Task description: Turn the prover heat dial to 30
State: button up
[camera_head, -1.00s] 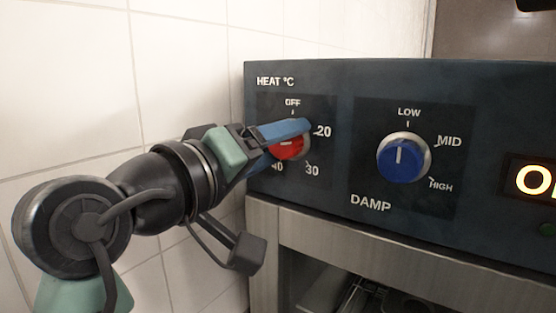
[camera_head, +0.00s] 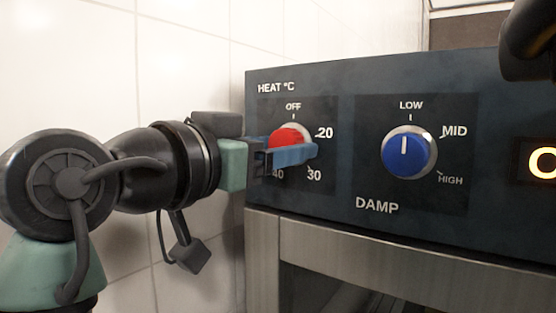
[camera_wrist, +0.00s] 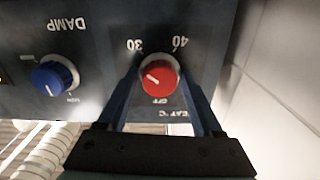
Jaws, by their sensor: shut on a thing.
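The red heat dial (camera_head: 286,136) sits on the dark control panel under "HEAT °C", with OFF above it, 20 and 30 at its right and 40 below left. My gripper (camera_head: 300,146) reaches in from the left and is shut on the dial; one blue finger crosses its front. In the wrist view, upside down, the red dial (camera_wrist: 160,75) lies between the two fingers of my gripper (camera_wrist: 160,82). A white line shows on the left part of its face. 30 and 40 are visible above it and OFF below; 20 is hidden there.
A blue damp dial (camera_head: 409,152), its white line toward LOW, is to the right of the heat dial. A white tiled wall (camera_head: 190,65) stands close on the left.

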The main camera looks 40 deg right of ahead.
jog(key=shift+m+b, duration=0.4)
jog(key=shift+m, duration=0.6)
jog(key=o, duration=1.1)
jog(key=shift+o, duration=0.2)
jog(key=b+v, duration=0.3)
jog(key=v, duration=1)
